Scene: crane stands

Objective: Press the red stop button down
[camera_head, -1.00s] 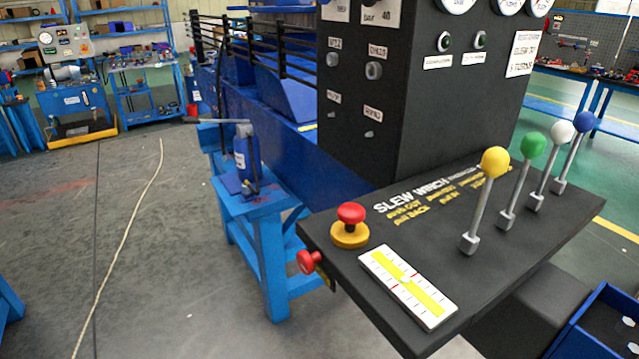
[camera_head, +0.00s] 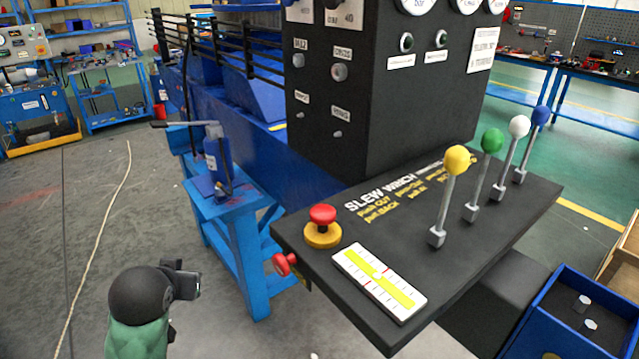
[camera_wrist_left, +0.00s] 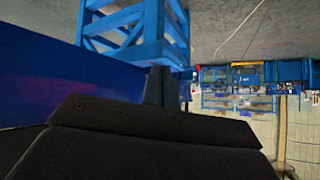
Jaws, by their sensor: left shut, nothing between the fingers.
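The red stop button (camera_head: 322,214) is a mushroom cap on a round yellow base (camera_head: 322,237), at the near left corner of the black control panel (camera_head: 450,262). It stands raised above its base. My left gripper (camera_head: 187,280) is at the lower left of the head view, left of the panel and apart from the button. It is shut and empty. In the left wrist view its dark body and fingers (camera_wrist_left: 160,86) fill the lower part, and the button does not show. My right gripper is not in view.
A second red knob (camera_head: 284,264) sticks out of the panel's left side. Levers with yellow (camera_head: 456,160), green, white and blue balls stand on the right. A white and yellow gauge (camera_head: 379,282) lies beside the button. A blue stand (camera_head: 240,235) is behind. Floor at left is clear.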

